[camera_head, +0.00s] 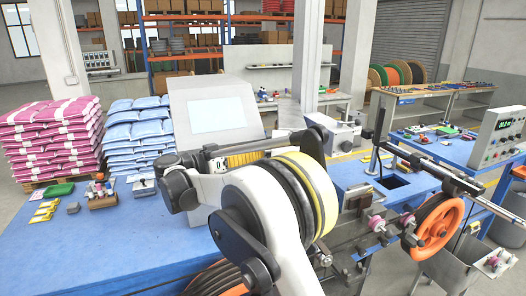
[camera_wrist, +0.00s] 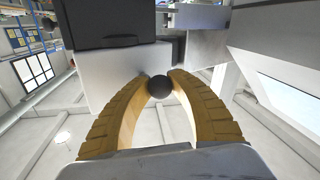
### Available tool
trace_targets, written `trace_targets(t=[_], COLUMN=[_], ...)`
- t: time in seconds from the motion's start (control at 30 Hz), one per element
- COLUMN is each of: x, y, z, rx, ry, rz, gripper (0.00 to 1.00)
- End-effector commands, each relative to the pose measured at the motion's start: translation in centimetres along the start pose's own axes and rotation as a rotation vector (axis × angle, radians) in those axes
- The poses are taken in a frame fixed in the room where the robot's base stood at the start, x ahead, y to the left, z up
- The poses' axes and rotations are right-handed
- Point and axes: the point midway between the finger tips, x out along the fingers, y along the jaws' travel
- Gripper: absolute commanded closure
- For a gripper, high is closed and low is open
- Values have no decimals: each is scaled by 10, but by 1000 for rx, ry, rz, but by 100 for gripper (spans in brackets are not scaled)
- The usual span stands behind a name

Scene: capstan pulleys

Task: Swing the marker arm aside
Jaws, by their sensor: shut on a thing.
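In the wrist view, my gripper (camera_wrist: 160,80) has its two tan, ridged fingers closed with their tips on a small dark ball knob (camera_wrist: 160,89). The knob sits between the tips. What it is fixed to is hidden behind it, so I cannot tell how the marker arm runs from it. A black block and a grey block show close beyond the fingers. In the head view, my white and black arm covers much of the middle, and I cannot make out the fingers or knob there.
An orange spoked wheel (camera_head: 438,228) with rods and pink knobs is at the right. A grey console (camera_head: 213,108) with a pale screen stands on the blue table (camera_head: 120,245) behind my arm. Pink sacks (camera_head: 52,135) and blue sacks (camera_head: 137,132) are stacked at the left.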

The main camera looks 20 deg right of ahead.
Motion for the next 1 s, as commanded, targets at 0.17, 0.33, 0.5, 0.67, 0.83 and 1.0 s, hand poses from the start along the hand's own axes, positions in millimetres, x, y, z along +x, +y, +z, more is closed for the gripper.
trace_targets(t=[0.17,0.33,0.5,0.67,0.83,1.0], x=[-1,-1,0,-8,-40,-79], y=[0,0,0,0,-1,0], z=[1,1,1,1,1,1], rx=[0,0,0,0,0,0], ry=[-1,-1,-1,-1,-1,0], rz=[-1,-2,-2,-4,-5,-6], gripper=[100,51,51,51,51,51])
